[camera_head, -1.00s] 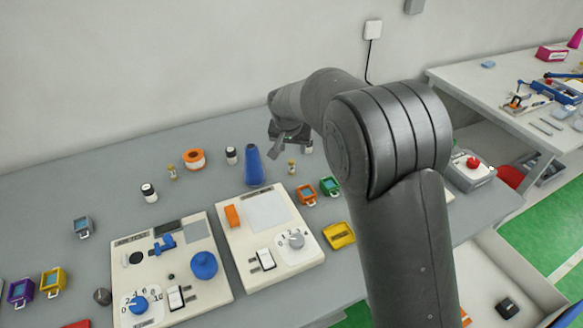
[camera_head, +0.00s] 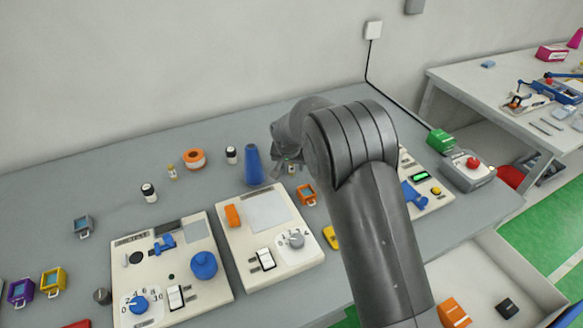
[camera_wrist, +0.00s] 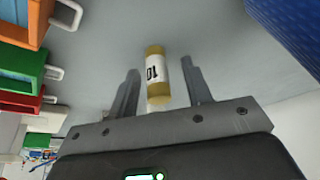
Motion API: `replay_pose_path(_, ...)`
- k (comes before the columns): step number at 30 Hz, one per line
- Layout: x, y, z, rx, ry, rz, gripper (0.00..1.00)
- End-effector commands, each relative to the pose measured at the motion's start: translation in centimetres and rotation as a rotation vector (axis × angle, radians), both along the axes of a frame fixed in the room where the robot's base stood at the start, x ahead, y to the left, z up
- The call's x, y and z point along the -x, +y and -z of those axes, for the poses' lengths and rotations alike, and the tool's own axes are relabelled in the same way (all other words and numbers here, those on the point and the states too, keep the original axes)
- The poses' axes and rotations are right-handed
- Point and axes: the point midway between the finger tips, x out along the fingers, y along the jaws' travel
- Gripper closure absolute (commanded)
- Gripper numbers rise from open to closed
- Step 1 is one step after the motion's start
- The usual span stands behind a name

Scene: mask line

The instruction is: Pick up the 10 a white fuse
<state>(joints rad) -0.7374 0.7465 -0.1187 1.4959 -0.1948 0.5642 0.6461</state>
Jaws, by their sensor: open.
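A white fuse with gold caps and a label reading 10 (camera_wrist: 157,72) stands on the grey bench in the wrist view. My gripper (camera_wrist: 160,74) is open, with one finger on each side of the fuse and gaps showing. In the head view the fuse (camera_head: 292,168) shows small beside my gripper (camera_head: 284,166), partly hidden by it. I cannot tell how far down the fuse the fingertips reach.
A blue cone (camera_head: 253,166) stands just left of my gripper. An orange box (camera_head: 306,194) sits in front of it. Other fuses (camera_head: 172,172) (camera_head: 231,155) (camera_head: 149,193) stand further left. Control panels (camera_head: 270,240) fill the bench front.

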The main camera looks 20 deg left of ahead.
Motion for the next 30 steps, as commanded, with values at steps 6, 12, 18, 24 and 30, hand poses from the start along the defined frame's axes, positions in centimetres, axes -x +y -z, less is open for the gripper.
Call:
replay_pose_path(6, -0.01, -0.01, -0.06, 0.000, 0.000, 0.000, 0.60)
replay_pose_path(12, 0.00, -0.02, -0.08, 0.000, 0.000, 0.001, 0.76)
replay_pose_path(18, 0.00, -0.02, -0.09, 0.000, 0.000, 0.001, 0.92)
replay_pose_path(24, -0.01, -0.02, -0.10, -0.001, -0.001, 0.001, 1.00)
replay_pose_path(30, -0.02, -0.01, -0.25, -0.001, -0.001, 0.001, 1.00)
